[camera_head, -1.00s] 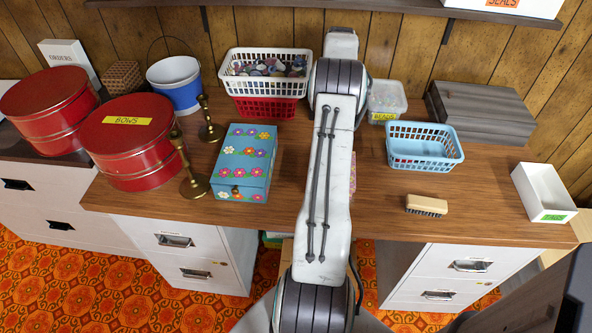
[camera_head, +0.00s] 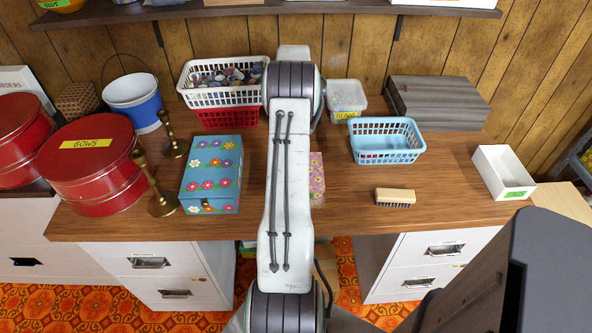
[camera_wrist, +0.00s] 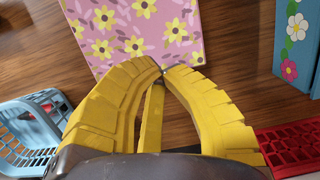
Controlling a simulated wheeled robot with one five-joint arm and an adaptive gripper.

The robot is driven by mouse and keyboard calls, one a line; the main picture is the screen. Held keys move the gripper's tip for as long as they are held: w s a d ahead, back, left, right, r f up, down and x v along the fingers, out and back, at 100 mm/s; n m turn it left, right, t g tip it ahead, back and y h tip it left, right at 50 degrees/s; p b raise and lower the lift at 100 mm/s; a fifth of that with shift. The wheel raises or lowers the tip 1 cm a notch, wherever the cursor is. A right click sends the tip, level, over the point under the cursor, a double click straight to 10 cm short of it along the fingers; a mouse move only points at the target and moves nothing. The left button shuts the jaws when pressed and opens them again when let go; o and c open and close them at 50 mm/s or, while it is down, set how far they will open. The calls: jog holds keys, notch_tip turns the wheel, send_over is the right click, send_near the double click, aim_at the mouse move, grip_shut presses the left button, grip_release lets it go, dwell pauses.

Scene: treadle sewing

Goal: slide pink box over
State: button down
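The pink box (camera_head: 317,178) with yellow flowers sits on the wooden table, mostly hidden behind my arm in the head view. In the wrist view the pink box (camera_wrist: 140,30) fills the top middle, its near edge just beyond my fingertips. My gripper (camera_wrist: 163,71) has yellow ribbed fingers whose tips meet, with nothing seen between them. The tips overlap the box's near edge in the picture; I cannot tell whether they touch it. My gripper is hidden in the head view.
A blue flowered box (camera_head: 211,173) stands left of my arm. A light blue basket (camera_head: 387,158) and a brush (camera_head: 395,198) lie to the right. A red basket (camera_head: 228,118) and a clear tub (camera_head: 346,100) stand behind. Brass candlesticks (camera_head: 163,203) stand left.

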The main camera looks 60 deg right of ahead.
jog(key=s+a+p, duration=0.1)
jog(key=a, duration=0.1)
jog(key=s+a+p, duration=0.1)
jog(key=s+a, duration=0.1)
jog(key=s+a+p, duration=0.1)
jog(key=a, duration=0.2)
jog(key=shift+s+r, duration=0.15)
jog(key=shift+s, duration=0.05)
jog(key=shift+f+p, duration=0.35)
jog(key=shift+p, duration=0.25)
jog(key=shift+f+b, duration=0.55)
jog(key=shift+b, duration=0.05)
jog(key=shift+f, duration=0.1)
jog(key=shift+w, duration=0.1)
